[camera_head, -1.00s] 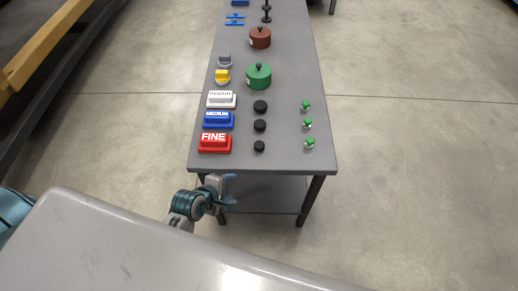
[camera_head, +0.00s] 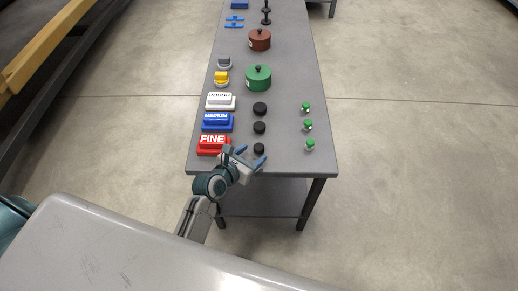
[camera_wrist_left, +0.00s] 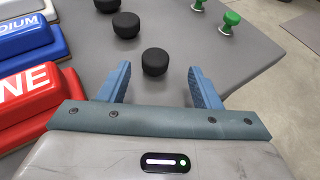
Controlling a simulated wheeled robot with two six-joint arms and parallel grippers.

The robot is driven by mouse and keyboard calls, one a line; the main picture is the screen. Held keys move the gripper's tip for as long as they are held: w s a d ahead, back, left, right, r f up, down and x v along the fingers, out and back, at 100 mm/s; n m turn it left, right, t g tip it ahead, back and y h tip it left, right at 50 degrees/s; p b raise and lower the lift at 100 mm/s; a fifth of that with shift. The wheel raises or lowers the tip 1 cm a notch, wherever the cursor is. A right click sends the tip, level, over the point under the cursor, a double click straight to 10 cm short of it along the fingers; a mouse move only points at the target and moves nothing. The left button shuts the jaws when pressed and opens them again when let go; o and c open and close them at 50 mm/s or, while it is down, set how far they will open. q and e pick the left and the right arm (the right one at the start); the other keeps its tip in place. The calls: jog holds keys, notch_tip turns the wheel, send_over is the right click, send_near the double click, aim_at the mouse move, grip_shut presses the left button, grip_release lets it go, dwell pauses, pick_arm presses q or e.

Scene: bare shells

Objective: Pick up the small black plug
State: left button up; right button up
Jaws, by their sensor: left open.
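Three small black round plugs stand in a row on the grey table. The nearest black plug (camera_head: 259,148) is the smallest in the head view; behind it are the middle plug (camera_head: 260,127) and the far plug (camera_head: 260,108). My left gripper (camera_head: 250,157) is open and empty at the table's near edge. In the left wrist view the nearest plug (camera_wrist_left: 155,62) stands just beyond the gap between the blue fingertips (camera_wrist_left: 159,78), apart from both. The other two plugs, the middle one (camera_wrist_left: 126,25) and the far one (camera_wrist_left: 107,5), show behind it. My right gripper is not in view.
The red FINE block (camera_head: 212,145), blue MEDIUM block (camera_head: 217,122) and white ROUGH block (camera_head: 220,102) sit left of the plugs. Green-topped pegs (camera_head: 309,145) stand to the right. A green lidded pot (camera_head: 258,78) is farther back. Bare table (camera_head: 285,125) lies between plugs and pegs.

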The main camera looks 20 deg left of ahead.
aim_at(258, 148)
pick_arm(q)
jog(key=x, duration=0.6)
jog(key=shift+w+a+r, duration=0.1)
jog(key=shift+a+r, duration=0.1)
jog(key=shift+a, duration=0.1)
jog(key=c, duration=1.1)
